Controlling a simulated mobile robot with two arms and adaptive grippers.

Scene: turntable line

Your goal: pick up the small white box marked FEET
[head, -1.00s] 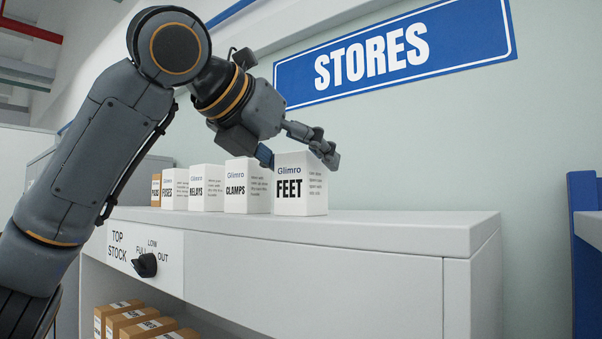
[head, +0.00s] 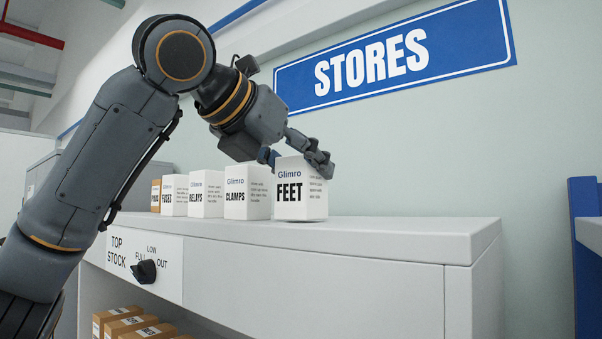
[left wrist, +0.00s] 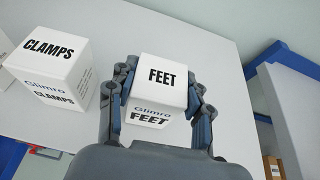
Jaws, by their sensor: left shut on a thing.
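The small white box marked FEET (head: 301,200) stands upright at the right end of the row on the cabinet top. Its top and front labels also show in the left wrist view (left wrist: 161,82). My left gripper (head: 296,160) comes down over the box from above. In the left wrist view its fingers (left wrist: 160,98) lie on both sides of the box, shut on it. The box looks to be on the cabinet top (head: 390,232) or just touching it; I cannot tell if there is a gap. My right gripper is in neither view.
The CLAMPS box (head: 247,196) stands close on the left, with the RELAYS box (head: 206,197), FUSES box (head: 174,199) and another beyond it. The cabinet top is clear to the right. A STORES sign (head: 395,55) hangs on the wall behind. Brown boxes (head: 125,325) sit on the shelf below.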

